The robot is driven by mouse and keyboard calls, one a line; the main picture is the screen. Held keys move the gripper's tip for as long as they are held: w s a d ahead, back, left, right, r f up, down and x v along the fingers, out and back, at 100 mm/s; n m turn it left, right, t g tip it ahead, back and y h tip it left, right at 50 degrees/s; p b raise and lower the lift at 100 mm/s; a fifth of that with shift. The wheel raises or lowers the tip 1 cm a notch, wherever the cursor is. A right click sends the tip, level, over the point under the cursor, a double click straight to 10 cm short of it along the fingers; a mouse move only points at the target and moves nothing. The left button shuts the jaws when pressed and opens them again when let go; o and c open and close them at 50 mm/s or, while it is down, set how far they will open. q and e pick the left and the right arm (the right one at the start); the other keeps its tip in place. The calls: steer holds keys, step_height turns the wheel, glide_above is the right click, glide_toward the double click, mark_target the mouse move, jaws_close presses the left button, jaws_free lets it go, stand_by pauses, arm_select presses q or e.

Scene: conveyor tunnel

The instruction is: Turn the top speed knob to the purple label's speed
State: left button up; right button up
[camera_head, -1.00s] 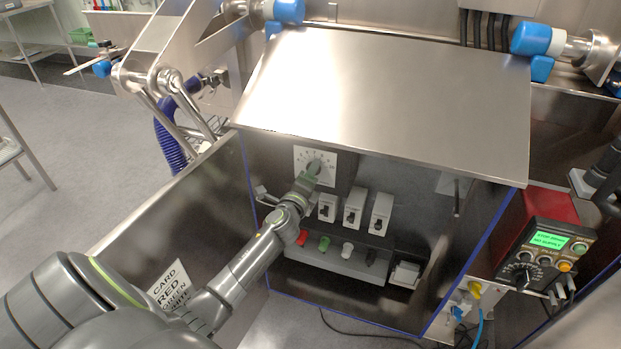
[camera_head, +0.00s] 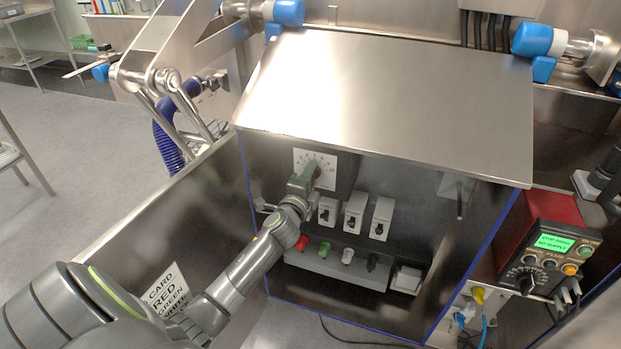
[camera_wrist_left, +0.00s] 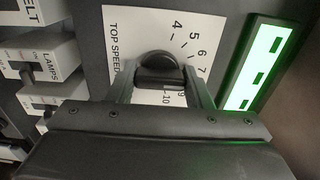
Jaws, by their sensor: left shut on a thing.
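The top speed knob (camera_wrist_left: 158,66) is black and round, on a white dial plate marked TOP SPEED (camera_wrist_left: 130,20). In the left wrist view the numbers 4 to 7 show beyond it, with 10 partly visible between the fingers. The plate also shows in the head view (camera_head: 328,158), on the dark panel under the steel hood. My left gripper (camera_wrist_left: 163,88) is shut on the knob, one finger on each side; it covers much of the dial in the head view (camera_head: 312,174). No purple label can be made out. My right gripper is not in view.
Below the dial are several white switch boxes (camera_head: 354,212) and a row of coloured buttons on a grey strip (camera_head: 335,264). A steel hood (camera_head: 390,90) overhangs the panel. A lettered card (camera_head: 167,289) is on the left wall. A red control box (camera_head: 553,208) stands at right.

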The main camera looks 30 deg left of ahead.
arm_select(q)
steer(key=shift+f, duration=0.1)
steer(key=o, duration=1)
steer(key=v, duration=1.7)
steer(key=shift+s+d, duration=0.15)
